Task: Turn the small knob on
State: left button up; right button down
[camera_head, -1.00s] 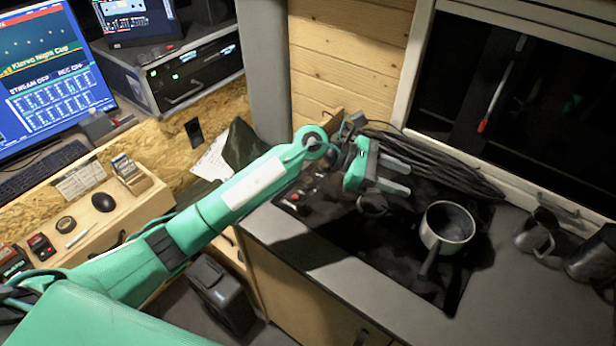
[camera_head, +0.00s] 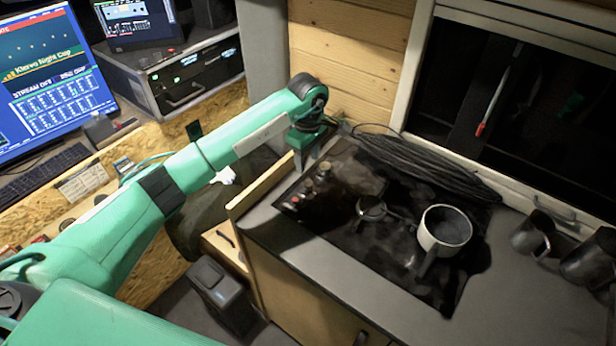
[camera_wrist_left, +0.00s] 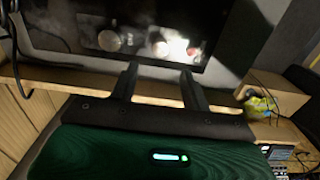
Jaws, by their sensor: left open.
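Several small knobs (camera_head: 308,186) stand along the left end of the black cooktop (camera_head: 410,265), some with red on them. I cannot tell which one is the small knob. In the left wrist view, blurred round knobs (camera_wrist_left: 108,40) show beyond the fingers, one beside a bright glare. My left gripper (camera_head: 308,160) points down near the back left corner of the counter, just behind the knobs. Its two fingers (camera_wrist_left: 160,82) are apart with nothing between them in the left wrist view. It appears clear of the knobs. My right gripper is not in view.
A white pot (camera_head: 443,243) sits on the cooktop, with a small burner (camera_head: 371,208) left of it. A black cable coil (camera_head: 425,165) lies along the back. A raised wooden edge (camera_head: 262,186) borders the counter's left side. Metal mugs (camera_head: 533,235) stand at the right.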

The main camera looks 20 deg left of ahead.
aim_at(308, 183)
pick_arm(q)
notch_tip(308, 183, down, 8)
jog(key=shift+r+p, duration=0.2)
jog(key=shift+p, duration=1.05)
jog(key=shift+f, duration=0.65)
jog(key=c, duration=1)
